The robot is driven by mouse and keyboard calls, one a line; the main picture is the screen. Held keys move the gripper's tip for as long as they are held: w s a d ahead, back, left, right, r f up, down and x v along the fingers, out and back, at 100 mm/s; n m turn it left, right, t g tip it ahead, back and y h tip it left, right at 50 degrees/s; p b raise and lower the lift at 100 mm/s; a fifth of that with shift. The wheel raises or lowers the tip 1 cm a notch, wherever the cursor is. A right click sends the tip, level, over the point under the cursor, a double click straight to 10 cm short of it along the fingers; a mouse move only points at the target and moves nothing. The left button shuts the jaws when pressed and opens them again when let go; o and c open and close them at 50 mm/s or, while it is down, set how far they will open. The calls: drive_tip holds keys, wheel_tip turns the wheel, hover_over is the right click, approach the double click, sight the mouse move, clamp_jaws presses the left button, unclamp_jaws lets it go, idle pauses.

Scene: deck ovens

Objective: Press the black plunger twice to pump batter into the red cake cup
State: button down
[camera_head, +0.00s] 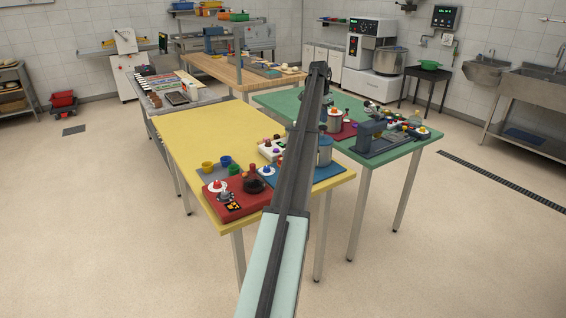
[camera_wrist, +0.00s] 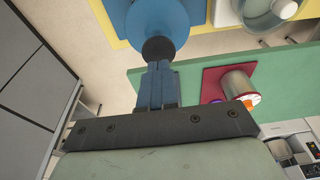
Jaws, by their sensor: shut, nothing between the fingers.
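My gripper (camera_wrist: 158,68) is shut and empty in the wrist view. Its blue-grey fingertips meet the edge of a round black knob (camera_wrist: 158,50), which looks like the plunger. I cannot tell whether they touch it or only overlap it. A large rounded blue body (camera_wrist: 160,18) lies behind the knob. In the head view my arm crosses the yellow table and hides its middle, and the fingertips cannot be made out. I cannot pick out the red cake cup for certain in either view; small yellow (camera_head: 208,167) and blue (camera_head: 225,162) cups stand at the table's left.
The yellow table (camera_head: 195,125) has a clear back left. A red mat (camera_head: 222,212) with small items lies at its front, beside a blue mat (camera_head: 325,174). The green table (camera_head: 275,101) adjoins on the right, bearing a grey-blue machine (camera_head: 370,135). A metal cylinder (camera_wrist: 238,84) shows in the wrist view.

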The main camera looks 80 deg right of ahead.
wheel_tip(320, 180, up, 6)
idle(1.0)
